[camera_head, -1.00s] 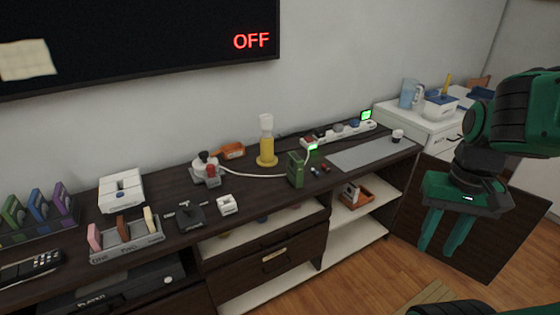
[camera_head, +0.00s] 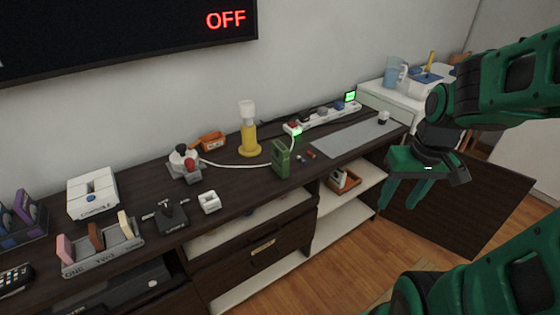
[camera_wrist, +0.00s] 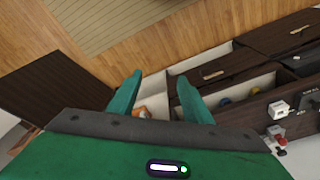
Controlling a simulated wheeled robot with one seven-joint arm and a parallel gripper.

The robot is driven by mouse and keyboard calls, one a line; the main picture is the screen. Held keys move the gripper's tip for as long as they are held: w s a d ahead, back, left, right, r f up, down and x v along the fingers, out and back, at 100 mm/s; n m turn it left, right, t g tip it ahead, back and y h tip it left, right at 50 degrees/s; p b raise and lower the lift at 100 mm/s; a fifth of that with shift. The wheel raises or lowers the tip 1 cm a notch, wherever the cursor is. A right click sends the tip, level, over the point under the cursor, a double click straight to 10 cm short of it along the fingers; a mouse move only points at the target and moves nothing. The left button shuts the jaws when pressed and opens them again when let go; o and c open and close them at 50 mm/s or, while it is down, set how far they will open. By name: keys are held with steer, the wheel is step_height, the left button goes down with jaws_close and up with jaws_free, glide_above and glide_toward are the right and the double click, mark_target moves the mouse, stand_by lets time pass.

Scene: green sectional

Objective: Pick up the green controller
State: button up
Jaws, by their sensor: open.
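A green upright boxy object (camera_head: 281,158) stands on the dark cabinet top, right of the yellow lamp-like object. I cannot tell whether it is the green controller; no other green item here looks clearly like one. My gripper (camera_head: 402,194) hangs in front of the cabinet's right end, apart from the green object and to its right. It is open and empty. In the wrist view my two green fingers (camera_wrist: 160,78) are spread, with the open shelves beyond them. The green object is not clearly seen in that view.
The cabinet top also holds a black joystick (camera_head: 172,215), a joystick with a red part (camera_head: 184,160), a white console (camera_head: 92,192), a yellow lamp-like object (camera_head: 249,135) and a power strip (camera_head: 325,118). A wooden tray (camera_head: 346,181) sits on a shelf. Floor (camera_head: 345,245) in front is clear.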

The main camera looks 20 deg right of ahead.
steer(key=w+a+f+n+t+y, duration=0.1)
steer(key=w+a+f+n+t, duration=0.1)
steer(key=w, duration=0.4)
steer(key=w+a+f+n+t, duration=0.1)
steer(key=w+a+f+n, duration=0.15)
steer(key=w, duration=0.35)
steer(key=n+t+y, duration=0.2)
steer(key=t+y, duration=0.1)
steer(key=t, duration=0.4)
glide_toward(285, 159)
step_height(285, 159, down, 2)
steer(key=w+a, duration=0.1)
steer(key=a, duration=0.1)
steer(key=shift+w+d+f+m+t+h, duration=0.1)
steer(key=shift+w+f+m+t+h, duration=0.1)
steer(key=shift+w+t, duration=0.25)
steer(key=shift+w+d+f+m+t+h, duration=0.15)
steer(key=shift+w+t+h, duration=0.1)
steer(key=shift+w, duration=0.4)
steer(key=x, duration=0.4)
steer(key=shift+w, duration=0.3)
steer(key=shift+x, duration=2.85)
steer(key=shift+w+d+r, duration=0.1)
steer(key=shift+r, duration=0.05)
jaws_close()
